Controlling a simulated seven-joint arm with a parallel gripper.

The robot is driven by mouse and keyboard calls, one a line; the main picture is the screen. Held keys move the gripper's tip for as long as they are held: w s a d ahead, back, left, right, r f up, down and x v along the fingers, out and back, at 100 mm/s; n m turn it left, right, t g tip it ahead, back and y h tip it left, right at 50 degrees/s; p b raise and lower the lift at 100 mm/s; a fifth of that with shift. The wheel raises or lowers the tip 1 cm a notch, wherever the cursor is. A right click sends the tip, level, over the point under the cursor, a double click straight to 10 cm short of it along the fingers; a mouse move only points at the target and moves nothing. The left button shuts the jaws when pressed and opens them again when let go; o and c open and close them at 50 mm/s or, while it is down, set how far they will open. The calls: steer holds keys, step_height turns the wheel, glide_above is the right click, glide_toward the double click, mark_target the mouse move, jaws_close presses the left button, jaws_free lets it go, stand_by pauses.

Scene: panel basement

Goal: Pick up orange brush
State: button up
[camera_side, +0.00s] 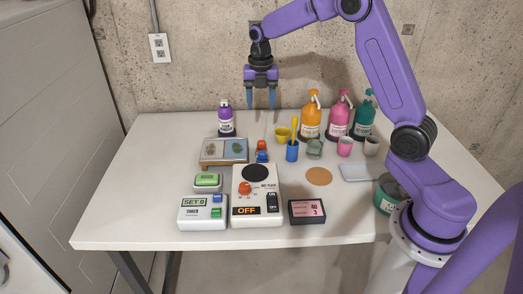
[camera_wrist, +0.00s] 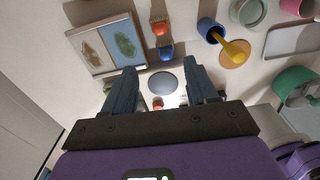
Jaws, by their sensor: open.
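The orange brush (camera_side: 262,145) stands on the table just behind the blue brush (camera_side: 262,157), right of the two-panel board. In the wrist view the orange brush (camera_wrist: 160,27) is near the top middle, above the blue brush (camera_wrist: 166,51). My gripper (camera_side: 260,105) hangs pointing down, well above the table and roughly over the brushes in the side view. Its two fingers are apart with nothing between them. In the wrist view my gripper (camera_wrist: 160,76) has its fingertips below both brushes in the picture.
The board (camera_side: 223,151) is left of the brushes. The blue cup (camera_side: 292,151) with a yellow-handled tool is close on their right. The hot plate (camera_side: 257,210) is in front. A purple bottle (camera_side: 226,121) and several pump bottles, including an orange one (camera_side: 311,118), stand behind.

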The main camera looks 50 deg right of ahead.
mark_target(261, 141)
steer(key=shift+n, duration=0.3)
steer(key=f, duration=0.4)
steer(key=d+f, duration=0.1)
steer(key=f, duration=0.7)
steer(key=shift+w+d+f, duration=0.2)
steer(key=shift+w, duration=0.15)
steer(key=f, duration=0.4)
steer(key=shift+s+a+f, duration=0.15)
steer(key=shift+s+a, duration=0.05)
steer(key=shift+a, duration=0.15)
steer(key=shift+f, duration=0.55)
steer(key=c, duration=0.8)
